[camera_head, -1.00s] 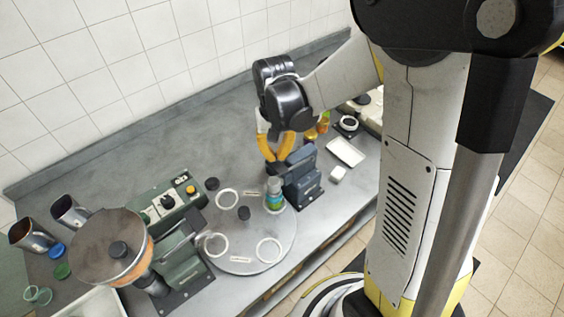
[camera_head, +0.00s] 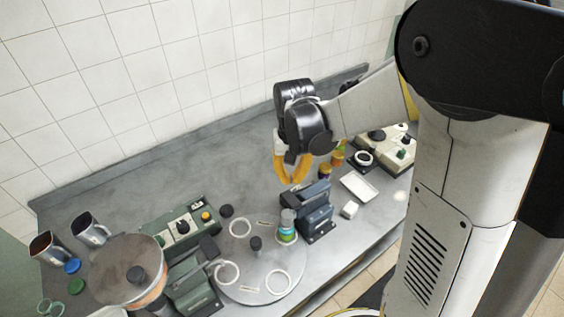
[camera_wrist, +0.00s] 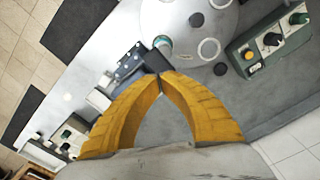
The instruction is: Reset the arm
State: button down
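My gripper (camera_head: 292,182) hangs at the end of my arm above the grey counter (camera_head: 135,205), in the middle of the head view. Its two yellow fingers point down, just left of and above a dark blue device (camera_head: 318,212). In the wrist view the fingertips of my gripper (camera_wrist: 160,76) meet, with nothing visible between them. A jar with a coloured band (camera_head: 287,228) stands on the round turntable (camera_head: 262,266) in front of the device. The jar also shows beyond the fingertips in the wrist view (camera_wrist: 160,44).
A green control box (camera_head: 180,228) and a round hopper (camera_head: 125,270) stand at left, near two metal scoops (camera_head: 90,230). Small jars (camera_head: 325,172), a white tray (camera_head: 360,187) and a scale (camera_head: 385,150) are at right. A tiled wall (camera_head: 170,80) rises behind. The counter's back left is clear.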

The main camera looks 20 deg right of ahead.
jog(key=s+b, duration=0.1)
jog(key=b, duration=0.2)
jog(key=shift+f+t, duration=0.4)
jog(key=s+f+n+t+b, duration=0.2)
jog(key=s+f+t+b, duration=0.4)
jog(key=b, duration=1.4)
jog(key=s+f, duration=0.3)
jog(key=s, duration=0.2)
jog(key=shift+s+d, duration=0.15)
jog(key=shift+s, duration=0.2)
